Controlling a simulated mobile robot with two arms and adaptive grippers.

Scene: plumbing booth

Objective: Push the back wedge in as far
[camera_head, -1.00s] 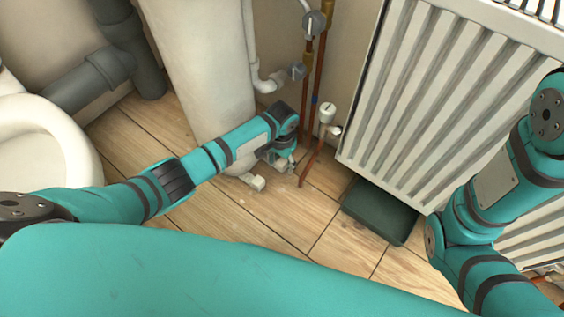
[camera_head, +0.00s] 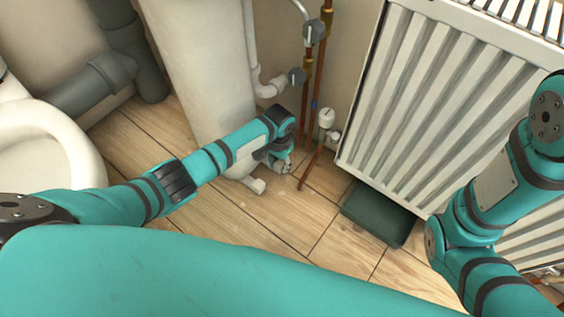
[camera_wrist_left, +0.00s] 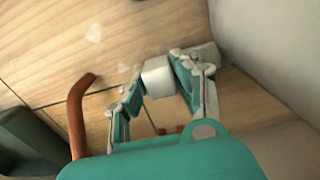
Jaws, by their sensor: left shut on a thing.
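The back wedge (camera_wrist_left: 158,77) is a small white block in the left wrist view, between the fingers of my left gripper (camera_wrist_left: 158,92). The gripper is shut on it, low at the floor. In the head view my left gripper (camera_head: 281,163) is beside the foot of the white pedestal (camera_head: 200,75) and mostly hides the held wedge. Another pale wedge (camera_head: 258,187) lies at the pedestal foot, nearer to me; it also shows just past the held block in the left wrist view (camera_wrist_left: 205,54). Whether the held wedge touches the pedestal is hidden. My right gripper is out of view.
Copper pipes (camera_head: 318,70) and a short pipe with a white cap (camera_head: 327,117) stand close right of my left gripper. A white radiator (camera_head: 440,110) and a dark green box (camera_head: 380,212) are farther right.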

